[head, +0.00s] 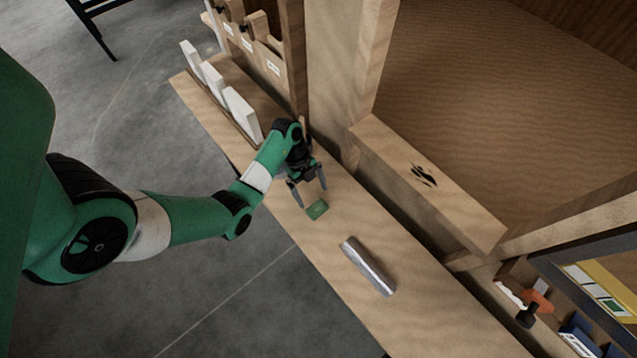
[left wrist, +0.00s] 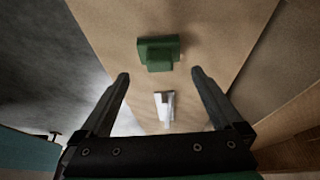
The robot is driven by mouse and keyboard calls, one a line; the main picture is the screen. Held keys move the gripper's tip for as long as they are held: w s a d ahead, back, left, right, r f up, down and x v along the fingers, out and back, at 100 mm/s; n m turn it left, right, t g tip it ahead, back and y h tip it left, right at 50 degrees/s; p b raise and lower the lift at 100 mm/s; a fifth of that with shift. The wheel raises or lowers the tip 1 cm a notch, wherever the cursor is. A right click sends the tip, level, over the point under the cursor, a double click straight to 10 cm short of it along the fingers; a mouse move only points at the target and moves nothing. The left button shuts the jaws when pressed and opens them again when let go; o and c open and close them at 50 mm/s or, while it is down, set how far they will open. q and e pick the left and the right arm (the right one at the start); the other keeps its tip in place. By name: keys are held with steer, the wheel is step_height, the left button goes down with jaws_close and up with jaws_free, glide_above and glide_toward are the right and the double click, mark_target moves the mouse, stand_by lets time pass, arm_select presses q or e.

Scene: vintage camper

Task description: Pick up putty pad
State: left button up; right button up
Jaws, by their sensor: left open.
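The putty pad, a small green block (head: 317,210), lies on the wooden bench top (head: 345,225). In the left wrist view the green pad (left wrist: 158,53) is beyond the fingertips, near the middle. My left gripper (head: 310,198) is open and empty. Its fingertips are close to the pad in the head view, on the side towards the white holders. In the left wrist view the two fingers (left wrist: 160,80) are spread wide, with the pad not between them. My right gripper is not in view.
White upright panels (head: 242,113) stand at the bench's upper left end. A wooden wall post (head: 345,75) rises beside the bench. A box of tools (head: 530,300) is at lower right.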

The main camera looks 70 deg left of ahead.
mark_target(316, 204)
arm_select(q)
steer(key=shift+x, duration=1)
steer(key=b+x, duration=0.3)
steer(key=x, duration=0.2)
steer(key=shift+s+f, duration=0.1)
steer(key=shift+f, duration=0.05)
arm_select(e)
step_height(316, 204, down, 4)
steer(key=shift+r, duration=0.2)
arm_select(q)
steer(key=c, duration=1.1)
